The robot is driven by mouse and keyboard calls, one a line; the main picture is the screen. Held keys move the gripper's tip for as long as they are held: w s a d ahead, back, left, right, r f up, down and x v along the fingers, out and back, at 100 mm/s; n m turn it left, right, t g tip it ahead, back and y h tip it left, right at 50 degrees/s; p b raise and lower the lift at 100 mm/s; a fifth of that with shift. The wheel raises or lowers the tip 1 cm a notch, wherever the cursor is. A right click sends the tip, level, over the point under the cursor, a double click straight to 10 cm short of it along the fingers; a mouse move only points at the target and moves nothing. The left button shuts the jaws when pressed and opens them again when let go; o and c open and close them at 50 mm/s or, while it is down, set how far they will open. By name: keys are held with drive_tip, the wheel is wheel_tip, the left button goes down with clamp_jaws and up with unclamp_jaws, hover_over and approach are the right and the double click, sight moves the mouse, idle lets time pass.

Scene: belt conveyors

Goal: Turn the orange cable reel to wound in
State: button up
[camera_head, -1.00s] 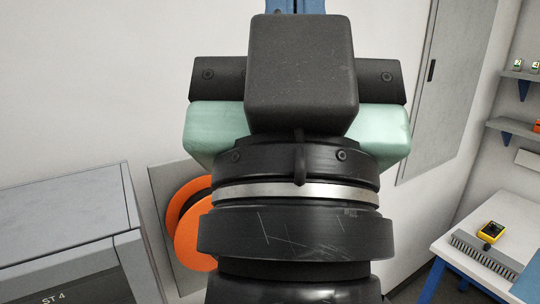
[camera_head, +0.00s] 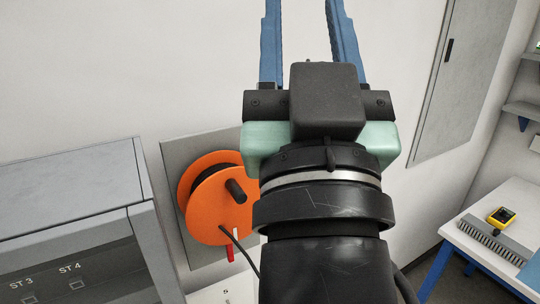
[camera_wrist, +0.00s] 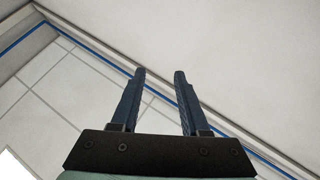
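The orange cable reel (camera_head: 214,212) is fixed to a grey wall plate (camera_head: 178,150), left of my arm in the head view. It has a dark handle knob (camera_head: 236,190) on its face, and a black cable hangs from its lower part. A red tag or strip (camera_head: 230,250) shows below it. My arm hides the reel's right edge. My gripper (camera_head: 302,10) is above and right of the reel, apart from it, with its blue fingers spread and nothing between them. In the wrist view the gripper (camera_wrist: 160,75) is also open and empty; the reel is not visible there.
A grey cabinet marked ST 3 and ST 4 (camera_head: 75,200) stands at the left. A white table (camera_head: 500,225) with a yellow device (camera_head: 501,216) and a grey brush-like strip is at the right. A grey wall cabinet (camera_head: 455,80) is behind. The wall beyond my gripper is bare.

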drive_tip(key=shift+o, duration=0.5)
drive_tip(key=w+f+n+g+y, duration=0.1)
drive_tip(key=w+f+g+y, duration=0.2)
drive_tip(key=f, duration=0.9)
drive_tip(key=shift+w+f+g, duration=0.35)
drive_tip(key=shift+w+g, duration=0.45)
drive_tip(key=shift+w, duration=0.25)
drive_tip(key=n+g+y, duration=0.2)
drive_tip(key=g+y, duration=0.3)
drive_tip(key=g, duration=0.1)
approach(241, 198)
drive_tip(key=p+x, duration=0.3)
drive_tip(key=x, duration=0.7)
drive_tip(key=shift+w+a+p, duration=0.15)
drive_tip(key=shift+w+p, duration=0.1)
drive_tip(key=shift+p, duration=0.1)
drive_tip(key=shift+w+a+f, duration=0.2)
drive_tip(key=shift+w+a, duration=0.1)
drive_tip(key=shift+w, duration=0.2)
clamp_jaws()
